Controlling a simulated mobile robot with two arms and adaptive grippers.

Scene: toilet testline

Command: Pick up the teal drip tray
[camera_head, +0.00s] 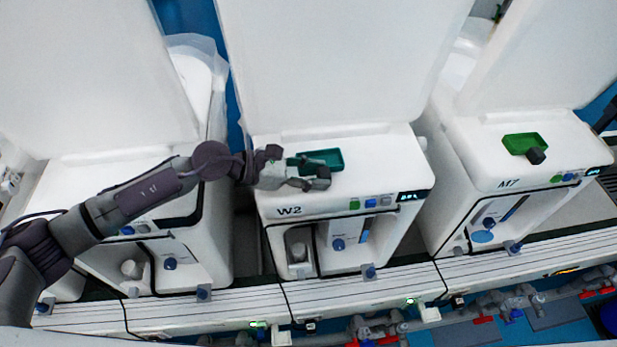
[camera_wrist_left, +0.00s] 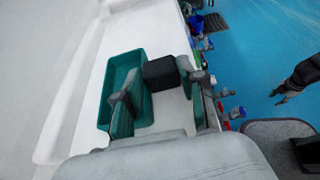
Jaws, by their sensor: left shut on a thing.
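The teal drip tray (camera_head: 322,159) is a shallow open box with a dark block-shaped grip on its near side. It is at the top of the machine marked W2; I cannot tell whether it touches the surface. My left gripper (camera_head: 318,183) reaches in from the left and is shut on the tray, with its fingers around the dark grip. In the left wrist view the tray (camera_wrist_left: 123,72) lies beyond the fingers (camera_wrist_left: 165,95), partly hidden by one. A dark gripper, seemingly my right one (camera_wrist_left: 278,97), hangs apart at the right there; its opening is unclear.
The machine W2 (camera_head: 290,211) has a tall white raised panel behind it. The machine M7 (camera_head: 480,170) at right carries a green tray (camera_head: 522,143) with a dark grip. Another white machine stands at left under my arm. Pipes and valves run along the front below.

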